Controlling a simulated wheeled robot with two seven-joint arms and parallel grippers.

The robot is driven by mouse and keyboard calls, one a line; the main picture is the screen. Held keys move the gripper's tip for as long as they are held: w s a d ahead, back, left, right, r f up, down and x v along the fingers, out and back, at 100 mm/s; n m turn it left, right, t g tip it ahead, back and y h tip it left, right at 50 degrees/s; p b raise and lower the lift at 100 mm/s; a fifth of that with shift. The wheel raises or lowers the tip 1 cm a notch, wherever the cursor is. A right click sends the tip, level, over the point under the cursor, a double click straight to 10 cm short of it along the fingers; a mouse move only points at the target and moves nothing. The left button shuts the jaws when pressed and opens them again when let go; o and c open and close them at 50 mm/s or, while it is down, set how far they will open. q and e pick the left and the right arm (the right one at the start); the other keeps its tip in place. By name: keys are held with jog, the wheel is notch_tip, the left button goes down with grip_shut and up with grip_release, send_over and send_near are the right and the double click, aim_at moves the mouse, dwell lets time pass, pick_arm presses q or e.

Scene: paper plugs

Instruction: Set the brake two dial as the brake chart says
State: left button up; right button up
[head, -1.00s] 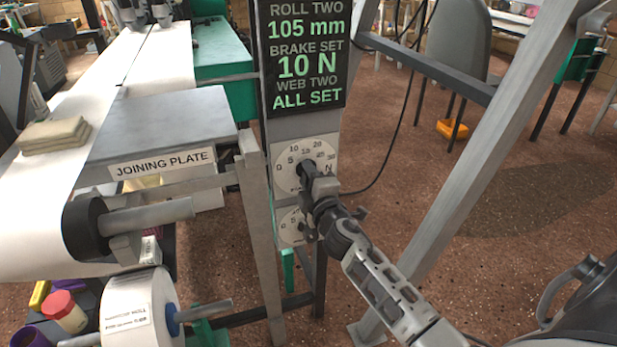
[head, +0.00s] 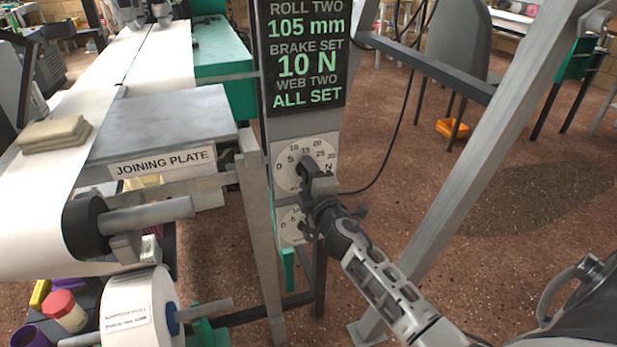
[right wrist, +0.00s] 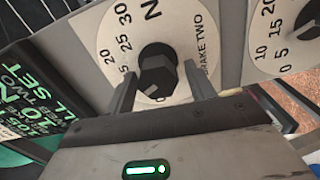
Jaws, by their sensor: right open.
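The brake two dial (head: 290,178) is a round white face with a scale up to 30 and an N, on a grey post. In the right wrist view the dial face (right wrist: 110,45) reads BRAKE TWO, and its black knob (right wrist: 157,70) stands between my fingers. My right gripper (right wrist: 160,88) is open, one finger on each side of the knob; contact cannot be told. In the head view my right gripper (head: 308,172) covers part of the dial. The screen (head: 305,55) above reads ROLL TWO 105 mm, BRAKE SET 10 N, WEB TWO ALL SET. No brake chart is recognisable. My left gripper is out of view.
A second dial (head: 291,226) sits just below, partly hidden by my wrist; its knob (right wrist: 308,20) shows at right in the wrist view. The joining plate (head: 165,120) and a paper roll (head: 140,305) are left. A slanted grey beam (head: 495,130) stands right of my arm.

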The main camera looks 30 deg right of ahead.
pick_arm(q)
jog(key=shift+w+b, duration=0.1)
jog(key=shift+b, duration=0.4)
pick_arm(e)
jog(key=v, duration=1.6)
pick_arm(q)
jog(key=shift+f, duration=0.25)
pick_arm(e)
jog(key=shift+a, duration=0.15)
pick_arm(q)
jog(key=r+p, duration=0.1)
jog(key=p, duration=0.2)
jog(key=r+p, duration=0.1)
jog(key=p, duration=0.1)
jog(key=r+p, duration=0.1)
jog(key=p, duration=0.2)
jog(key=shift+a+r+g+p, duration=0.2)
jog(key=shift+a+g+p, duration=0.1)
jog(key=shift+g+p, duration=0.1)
pick_arm(e)
jog(key=s+a+f+m+g+y, duration=0.2)
jog(key=s+a+m, duration=0.3)
jog(key=a, duration=0.3)
jog(key=s+a+f+m+g+y, duration=0.2)
jog(key=s+a+m+g+y, duration=0.3)
jog(key=a+m, duration=0.2)
jog(key=shift+s+a+f, duration=0.2)
jog(key=shift+s+a, duration=0.15)
jog(key=shift+a, duration=0.3)
